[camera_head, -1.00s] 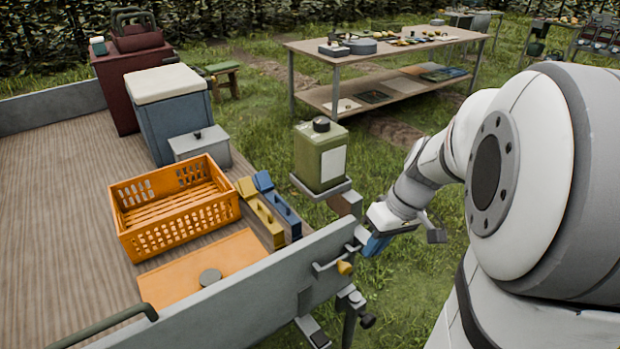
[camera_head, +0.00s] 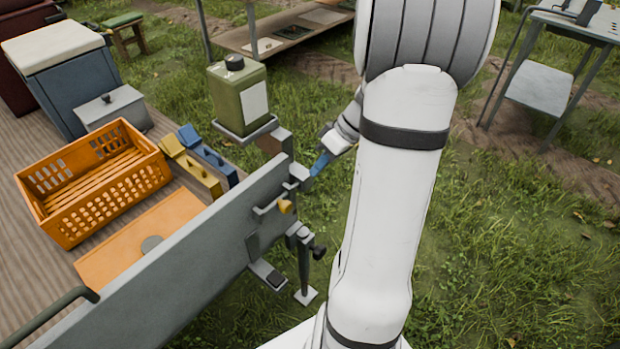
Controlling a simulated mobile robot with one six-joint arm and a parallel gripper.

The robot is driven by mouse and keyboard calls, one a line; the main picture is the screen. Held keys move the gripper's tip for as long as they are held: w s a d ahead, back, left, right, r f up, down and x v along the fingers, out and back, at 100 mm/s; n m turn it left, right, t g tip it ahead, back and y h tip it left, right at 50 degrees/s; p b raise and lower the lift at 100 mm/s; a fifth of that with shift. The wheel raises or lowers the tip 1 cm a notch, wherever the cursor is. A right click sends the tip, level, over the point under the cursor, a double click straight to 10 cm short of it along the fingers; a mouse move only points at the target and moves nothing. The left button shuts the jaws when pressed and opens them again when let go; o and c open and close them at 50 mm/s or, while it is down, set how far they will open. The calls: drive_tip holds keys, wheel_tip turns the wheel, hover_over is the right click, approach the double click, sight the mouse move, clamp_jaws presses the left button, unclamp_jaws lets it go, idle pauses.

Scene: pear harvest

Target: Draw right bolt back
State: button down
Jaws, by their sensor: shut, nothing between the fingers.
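The grey tailgate (camera_head: 205,250) of the trailer runs from lower left to its corner near the middle. Near its right end is a metal bolt bar (camera_head: 268,207) with a yellow knob (camera_head: 286,206). My gripper (camera_head: 320,164) is just beyond that corner, above and right of the yellow knob and apart from it. One blue fingertip shows. The fingers are shut and empty, and the rest of the gripper is partly hidden behind my arm. I cannot tell whether the fingertip touches the grey bracket (camera_head: 300,177) at the corner.
A green canister (camera_head: 240,95) stands on a small shelf close to my gripper. A black-knobbed clamp (camera_head: 318,252) and support leg (camera_head: 303,275) are below the bolt. An orange crate (camera_head: 95,190) is on the trailer bed.

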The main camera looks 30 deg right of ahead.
drive_tip(key=x, duration=0.9)
drive_tip(key=shift+f, duration=0.2)
drive_tip(key=shift+a, duration=0.1)
